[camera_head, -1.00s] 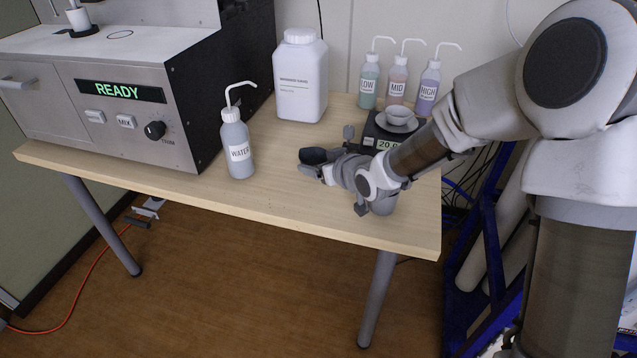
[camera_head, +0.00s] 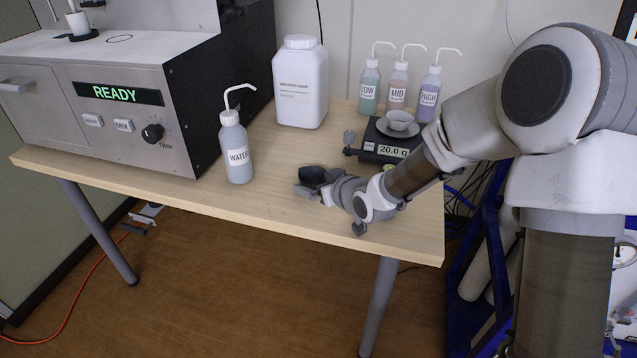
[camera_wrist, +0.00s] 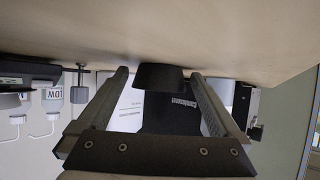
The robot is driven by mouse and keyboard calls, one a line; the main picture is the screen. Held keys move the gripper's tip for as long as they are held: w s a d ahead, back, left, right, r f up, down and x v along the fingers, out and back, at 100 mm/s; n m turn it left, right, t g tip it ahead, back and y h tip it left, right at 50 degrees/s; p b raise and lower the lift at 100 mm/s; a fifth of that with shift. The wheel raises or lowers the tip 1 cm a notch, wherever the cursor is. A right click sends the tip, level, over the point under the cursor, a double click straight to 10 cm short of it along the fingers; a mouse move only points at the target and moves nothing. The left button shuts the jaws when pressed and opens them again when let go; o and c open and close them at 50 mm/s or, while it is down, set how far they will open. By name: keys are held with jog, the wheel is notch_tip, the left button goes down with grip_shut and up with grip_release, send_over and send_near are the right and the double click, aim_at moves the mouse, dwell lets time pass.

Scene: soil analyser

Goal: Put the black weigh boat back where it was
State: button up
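The black weigh boat (camera_head: 312,174) is a small dark cup near the front of the wooden table, to the right of the WATER bottle. My gripper (camera_head: 311,189) is low over the table at the boat, its fingers pointing left. In the wrist view, the boat (camera_wrist: 160,77) sits between the two fingertips of my gripper (camera_wrist: 159,75), against or very close to the tabletop. A light-coloured weigh boat (camera_head: 398,120) sits on the scale (camera_head: 385,150), which reads 20.0 g.
The WATER bottle (camera_head: 236,150) stands left of my gripper. A large white jar (camera_head: 300,85) stands behind. LOW (camera_head: 368,90), MID (camera_head: 397,92) and HIGH (camera_head: 428,95) bottles stand behind the scale. The analyser (camera_head: 120,110) fills the left, showing READY. Bare table (camera_head: 270,165) lies around the boat.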

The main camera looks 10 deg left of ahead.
jog(key=shift+r, duration=0.25)
jog(key=p+v, duration=0.4)
jog(key=v, duration=0.8)
jog(key=s+d+r+m+h, duration=0.2)
jog(key=d+r+h, duration=0.25)
jog(key=d, duration=0.45)
jog(key=s+d+r+m+h, duration=0.25)
jog(key=d+r+h, duration=0.2)
jog(key=d, duration=0.35)
jog(key=s+d+r+m+g, duration=0.1)
jog(key=s+d+r+m, duration=0.1)
jog(key=s, duration=0.6)
jog(key=s+d+r+m+g, duration=0.2)
jog(key=s+d+r, duration=0.1)
jog(key=s, duration=0.6)
jog(key=shift+d+y, duration=0.2)
jog(key=shift+y, duration=0.1)
jog(key=shift+r, duration=0.15)
